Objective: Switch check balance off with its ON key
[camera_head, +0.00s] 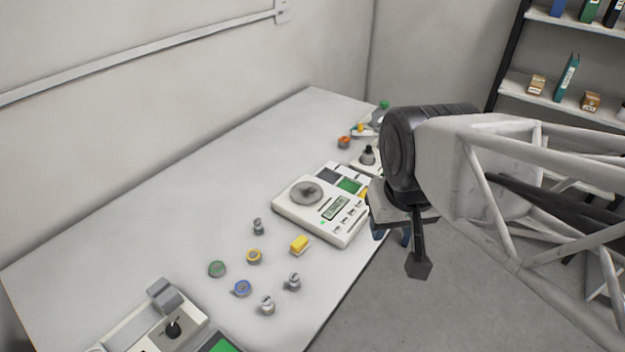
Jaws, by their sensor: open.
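A white balance (285,208) stands near the table's right edge, with a round grey pan (306,193). Its small display (336,207) looks greenish with dark marks too small to read. A row of small keys (346,220) runs along its front side; their labels cannot be read, so I cannot tell which is ON. A small green spot (322,222) shows near the display. My gripper (398,251) is open and empty, in front of and to the right of the balance, apart from its keys in the picture. My arm hides part of the area behind the balance.
Several small weights, including a blue one (242,288) and a green one (217,269), and a yellow block (300,244) lie left of the balance. Another device (130,333) with a green panel stands bottom left. Shelves (560,95) stand at the right. The table's left part is bare.

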